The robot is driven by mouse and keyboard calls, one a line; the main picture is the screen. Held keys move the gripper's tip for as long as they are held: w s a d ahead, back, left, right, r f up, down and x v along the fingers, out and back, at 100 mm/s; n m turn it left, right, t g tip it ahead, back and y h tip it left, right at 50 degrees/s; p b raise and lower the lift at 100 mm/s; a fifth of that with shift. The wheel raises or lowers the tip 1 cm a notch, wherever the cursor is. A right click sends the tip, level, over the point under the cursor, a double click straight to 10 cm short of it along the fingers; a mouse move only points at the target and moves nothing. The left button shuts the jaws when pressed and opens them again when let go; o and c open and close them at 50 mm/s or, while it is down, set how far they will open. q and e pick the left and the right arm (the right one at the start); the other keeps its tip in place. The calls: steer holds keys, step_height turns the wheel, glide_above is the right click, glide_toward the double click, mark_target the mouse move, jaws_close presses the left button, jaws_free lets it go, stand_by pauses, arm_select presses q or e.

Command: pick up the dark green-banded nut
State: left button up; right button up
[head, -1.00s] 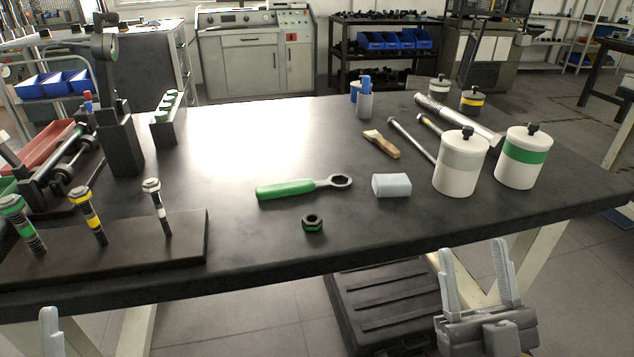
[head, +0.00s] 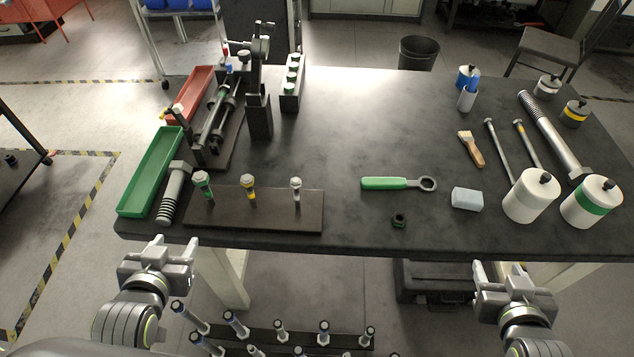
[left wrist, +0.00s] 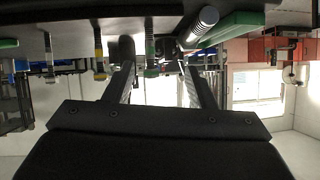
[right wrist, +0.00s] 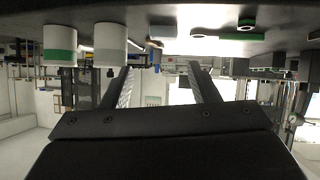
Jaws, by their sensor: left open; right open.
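The dark green-banded nut (head: 399,221) lies flat on the black tabletop, near its front edge and below the green-handled wrench (head: 398,184). In the right wrist view a small dark and green piece (right wrist: 246,23) on the table looks like this nut. My right gripper (head: 497,275) is open and empty, in front of the table edge and to the right of the nut. My left gripper (head: 172,250) is open and empty, in front of the table's left end, far from the nut. Neither gripper touches the nut.
The tabletop around the nut is clear.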

steer(key=s+r+g+p, duration=0.4)
steer(key=s+g+p, duration=0.1)
steer(key=p, duration=0.5)
arm_select(q)
steer(key=s+a+f+g+p, duration=0.15)
steer(key=s+g+p, duration=0.25)
steer(key=s+g, duration=0.45)
steer(key=s+f+g, duration=0.1)
steer(key=s+f, duration=0.1)
steer(key=f, duration=0.7)
steer(key=s+f, duration=0.2)
steer(key=f, duration=0.7)
arm_select(e)
step_height(320, 180, up, 4)
steer(key=m+g+y, duration=0.2)
steer(key=m+g, duration=0.5)
steer(key=m, duration=0.1)
glide_above(398, 221)
step_height(398, 221, down, 11)
steer(key=b, duration=0.3)
steer(key=shift+s, duration=0.15)
steer(key=shift+f+p, duration=0.35)
steer(key=shift+f, duration=2.8)
arm_select(q)
steer(key=s+f+g+h, duration=0.1)
steer(key=s+f, duration=1.3)
steer(key=f, duration=0.2)
steer(key=shift+s+d, duration=0.15)
steer(key=shift+d, duration=0.1)
